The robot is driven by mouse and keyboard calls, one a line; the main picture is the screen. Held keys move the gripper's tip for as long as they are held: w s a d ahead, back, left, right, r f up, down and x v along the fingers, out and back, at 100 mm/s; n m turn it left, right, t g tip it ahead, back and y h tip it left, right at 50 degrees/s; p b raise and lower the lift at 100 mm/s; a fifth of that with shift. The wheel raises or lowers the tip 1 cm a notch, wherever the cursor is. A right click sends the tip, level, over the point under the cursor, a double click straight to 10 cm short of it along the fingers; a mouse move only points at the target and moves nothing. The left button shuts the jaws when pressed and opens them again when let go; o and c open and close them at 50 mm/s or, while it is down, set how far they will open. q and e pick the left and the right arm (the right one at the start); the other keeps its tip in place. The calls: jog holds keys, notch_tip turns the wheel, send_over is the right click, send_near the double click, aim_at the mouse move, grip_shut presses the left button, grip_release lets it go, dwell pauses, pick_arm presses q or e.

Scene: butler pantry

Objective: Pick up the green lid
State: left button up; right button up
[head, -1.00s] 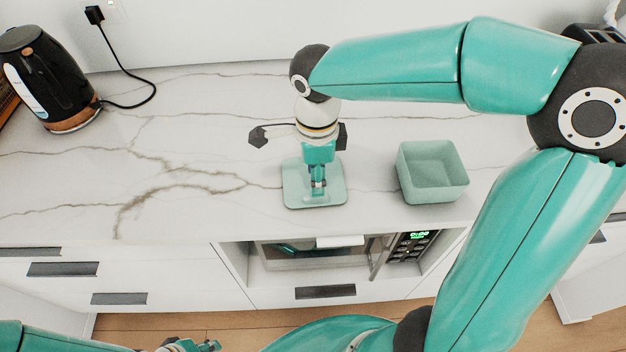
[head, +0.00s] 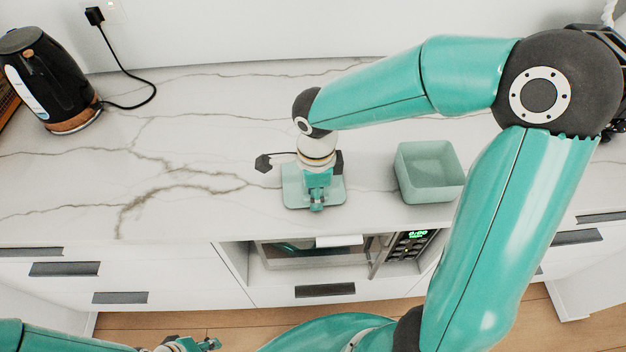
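The green lid (head: 295,193) is a pale green, flat, rounded square lying on the white marble counter. My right gripper (head: 317,205) points down over the middle of the lid and hides part of it. Its fingertips show small and close together, and I cannot tell whether they are open, shut or touching the lid. A pale green open box (head: 428,172) stands to the right of the lid, empty inside. My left gripper (head: 205,345) shows only in part at the bottom edge, low in front of the cabinets and far from the lid.
A black kettle (head: 45,80) with a cord stands at the back left of the counter (head: 190,130). The counter between kettle and lid is clear. Below the front edge are white drawers and a microwave (head: 400,248) in an open niche.

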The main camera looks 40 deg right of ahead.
grip_shut()
jog(key=shift+r, duration=0.15)
